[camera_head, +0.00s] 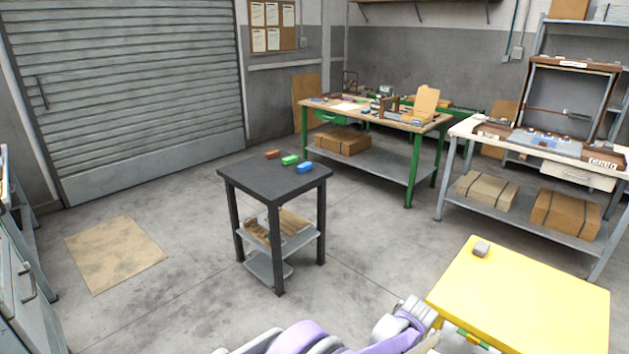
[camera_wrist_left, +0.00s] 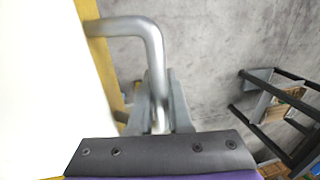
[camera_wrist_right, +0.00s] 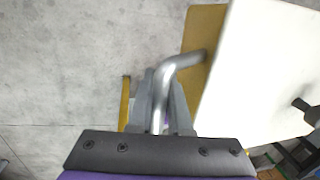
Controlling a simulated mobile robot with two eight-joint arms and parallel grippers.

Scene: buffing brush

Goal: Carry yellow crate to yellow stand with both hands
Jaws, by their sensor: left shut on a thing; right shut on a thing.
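The yellow crate (camera_head: 530,300) shows at the lower right of the head view as a broad yellow top with a small grey block near its far corner. My left gripper (camera_head: 418,314) is at its left edge. In the left wrist view the left gripper (camera_wrist_left: 160,108) is shut on a bent metal handle (camera_wrist_left: 140,28) on the yellow side. In the right wrist view my right gripper (camera_wrist_right: 160,102) is shut on another metal handle (camera_wrist_right: 180,62); it is outside the head view. The top looks washed-out white there. I cannot make out a separate yellow stand.
A black stand (camera_head: 255,177) with several small coloured blocks is left of the crate. A green-legged workbench (camera_head: 345,108) and a white-topped bench (camera_head: 470,128) stand behind. A brown mat (camera_head: 115,252) lies on the floor. Bare floor separates the stand and benches.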

